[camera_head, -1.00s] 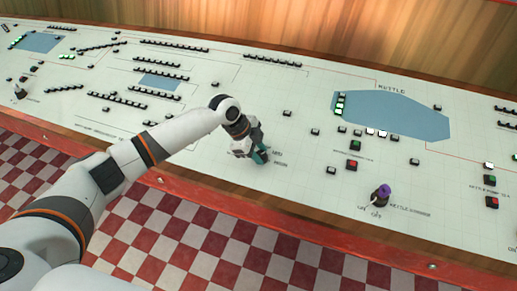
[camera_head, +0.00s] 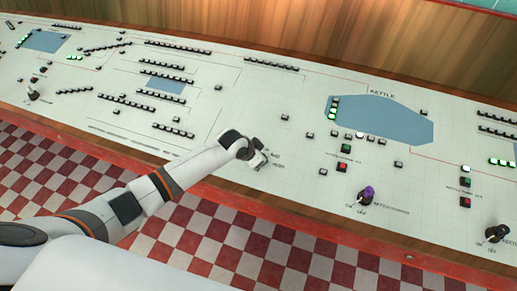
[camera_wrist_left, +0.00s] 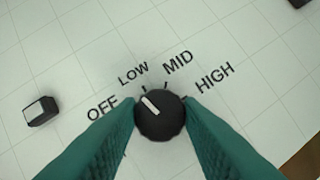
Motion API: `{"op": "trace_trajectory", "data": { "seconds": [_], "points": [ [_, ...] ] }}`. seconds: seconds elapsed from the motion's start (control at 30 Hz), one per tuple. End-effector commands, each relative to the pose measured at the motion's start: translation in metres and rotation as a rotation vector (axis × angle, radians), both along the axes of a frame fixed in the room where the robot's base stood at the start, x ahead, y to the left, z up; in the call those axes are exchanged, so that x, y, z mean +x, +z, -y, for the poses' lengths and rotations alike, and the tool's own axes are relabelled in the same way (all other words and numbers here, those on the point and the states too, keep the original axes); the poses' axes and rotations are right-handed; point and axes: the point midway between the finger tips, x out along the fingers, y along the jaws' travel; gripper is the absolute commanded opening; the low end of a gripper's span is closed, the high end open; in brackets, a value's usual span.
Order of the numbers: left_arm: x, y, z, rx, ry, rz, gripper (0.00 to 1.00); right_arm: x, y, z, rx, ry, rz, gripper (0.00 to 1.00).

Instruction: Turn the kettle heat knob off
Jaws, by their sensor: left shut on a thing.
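The heat knob (camera_wrist_left: 160,115) is a round black dial with a white pointer, in the middle of the left wrist view. Its pointer aims up and left, between the printed words OFF (camera_wrist_left: 102,109) and LOW (camera_wrist_left: 133,74). MID (camera_wrist_left: 178,62) and HIGH (camera_wrist_left: 214,78) are printed further right around it. My left gripper (camera_wrist_left: 160,113) is shut on the knob, with one teal finger on each side. In the head view my left gripper (camera_head: 258,165) is over the panel and hides the knob. My right gripper is not in view.
A black button (camera_wrist_left: 41,111) stands left of the knob. On the white panel, the blue kettle shape (camera_head: 385,123), a purple-topped knob (camera_head: 367,192) and another black knob (camera_head: 497,234) lie to the right. A red edge (camera_head: 310,228) borders the panel.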

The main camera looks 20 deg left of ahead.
Motion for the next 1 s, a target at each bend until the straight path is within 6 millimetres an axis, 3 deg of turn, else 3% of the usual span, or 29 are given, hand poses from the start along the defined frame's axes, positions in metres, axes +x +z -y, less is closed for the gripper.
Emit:
{"op": "trace_trajectory", "data": {
  "seconds": [0.1,0.4,1.0],
  "points": [
    [-0.001,0.005,0.002,-0.024,0.110,-0.003,0.10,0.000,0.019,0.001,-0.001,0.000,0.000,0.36],
    [-0.001,0.003,0.004,-0.075,0.356,-0.005,0.10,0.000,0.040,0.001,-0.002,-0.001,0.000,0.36],
    [-0.001,0.000,0.003,-0.116,0.569,-0.004,0.10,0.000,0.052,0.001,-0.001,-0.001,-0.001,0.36]
  ]
}}
